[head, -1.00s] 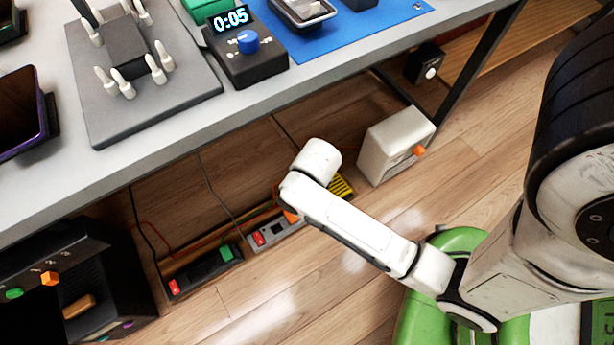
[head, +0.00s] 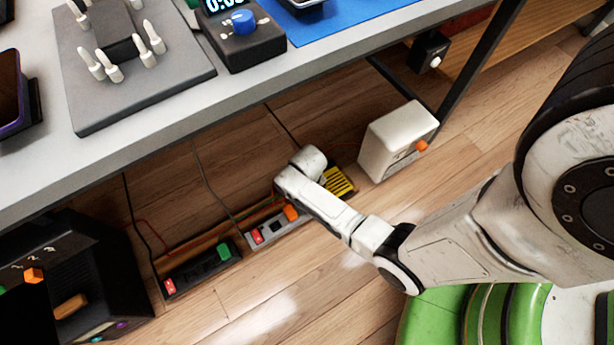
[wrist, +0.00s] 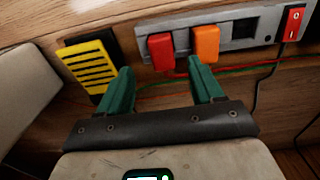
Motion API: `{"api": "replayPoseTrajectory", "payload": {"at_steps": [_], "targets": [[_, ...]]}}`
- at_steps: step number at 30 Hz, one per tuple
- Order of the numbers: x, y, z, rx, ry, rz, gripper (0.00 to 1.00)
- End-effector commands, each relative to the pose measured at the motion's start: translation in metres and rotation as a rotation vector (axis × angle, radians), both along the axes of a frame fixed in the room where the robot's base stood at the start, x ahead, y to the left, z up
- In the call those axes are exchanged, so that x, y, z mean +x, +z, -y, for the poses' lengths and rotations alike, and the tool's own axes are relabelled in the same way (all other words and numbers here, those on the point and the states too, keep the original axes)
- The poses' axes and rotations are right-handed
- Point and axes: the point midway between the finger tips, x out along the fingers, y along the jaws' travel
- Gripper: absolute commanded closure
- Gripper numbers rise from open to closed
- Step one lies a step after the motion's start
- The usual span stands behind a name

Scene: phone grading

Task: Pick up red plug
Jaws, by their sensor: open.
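The red plug (wrist: 161,50) sits in the grey power strip (wrist: 270,20), left of an orange plug (wrist: 206,43) in the wrist view. My gripper (wrist: 161,68) is open, with its green fingers pointing at the strip. The red plug shows between the fingertips, apparently just beyond them; the right finger is just below the orange plug. I see no contact. In the head view my arm hides the red plug and the fingers, while the grey strip (head: 275,229) and orange plug (head: 291,212) show beside it.
A yellow slotted block (wrist: 90,58) is close to the left finger. A white box (head: 396,140) stands right of my arm. A black strip (head: 200,268) with a green plug (head: 223,250) lies left. The table (head: 175,150) overhangs, and thin cables run near the strips.

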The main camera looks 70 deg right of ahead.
Motion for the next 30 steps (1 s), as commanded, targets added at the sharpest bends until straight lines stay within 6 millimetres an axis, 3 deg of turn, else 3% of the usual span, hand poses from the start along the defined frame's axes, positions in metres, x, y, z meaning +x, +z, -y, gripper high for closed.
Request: {"api": "replayPoseTrajectory", "payload": {"at_steps": [8, 18, 27, 30], "targets": [[0.000, -0.016, 0.000, 0.001, 0.001, -0.001, 0.34], [0.003, -0.057, 0.000, 0.000, 0.000, 0.000, 0.34], [0.003, -0.059, -0.001, 0.000, 0.001, 0.000, 0.34], [0.003, -0.059, -0.001, 0.000, 0.001, 0.000, 0.44]]}}
